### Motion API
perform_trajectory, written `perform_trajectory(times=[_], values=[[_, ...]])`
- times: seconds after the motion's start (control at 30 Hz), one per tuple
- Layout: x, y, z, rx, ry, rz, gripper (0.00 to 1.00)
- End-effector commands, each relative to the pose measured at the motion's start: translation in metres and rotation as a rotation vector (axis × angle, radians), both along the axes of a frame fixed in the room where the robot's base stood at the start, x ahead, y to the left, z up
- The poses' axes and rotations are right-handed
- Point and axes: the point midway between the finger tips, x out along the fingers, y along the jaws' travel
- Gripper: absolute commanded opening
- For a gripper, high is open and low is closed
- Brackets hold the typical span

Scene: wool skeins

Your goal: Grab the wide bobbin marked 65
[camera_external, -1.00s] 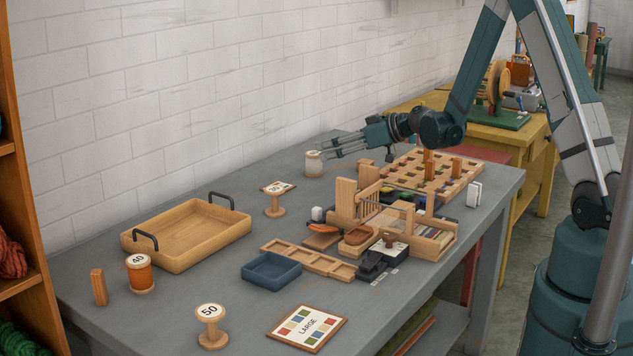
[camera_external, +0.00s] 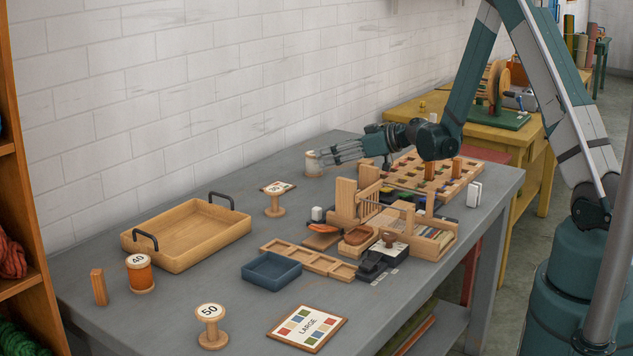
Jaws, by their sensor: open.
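A pale bobbin (camera_external: 311,165) stands upright at the back of the grey table, near the wall. Its label is too small to read, so I cannot tell whether it says 65. My gripper (camera_external: 324,157) is open, its fingers pointing left at the pale bobbin and covering part of its right side in the picture. I cannot tell whether they touch it. An orange bobbin marked 40 (camera_external: 139,275) and a bare wooden bobbin marked 50 (camera_external: 211,330) stand at the front left.
A wooden tray with dark handles (camera_external: 190,262) lies at left. A blue box (camera_external: 271,268), a wooden organizer (camera_external: 432,240) and a pegboard (camera_external: 458,184) fill the middle and right.

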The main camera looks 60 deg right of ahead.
Motion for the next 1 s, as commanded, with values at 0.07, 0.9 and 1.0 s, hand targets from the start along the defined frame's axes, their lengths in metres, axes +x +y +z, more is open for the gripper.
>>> perform_trajectory(times=[0.07, 0.9, 1.0], values=[[0.005, 0.001, -0.002, -0.001, 0.0, 0.001, 0.5], [0.045, 0.011, -0.016, 0.001, 0.0, 0.001, 0.5], [0.052, 0.013, -0.019, 0.0, 0.0, 0.001, 0.5]])
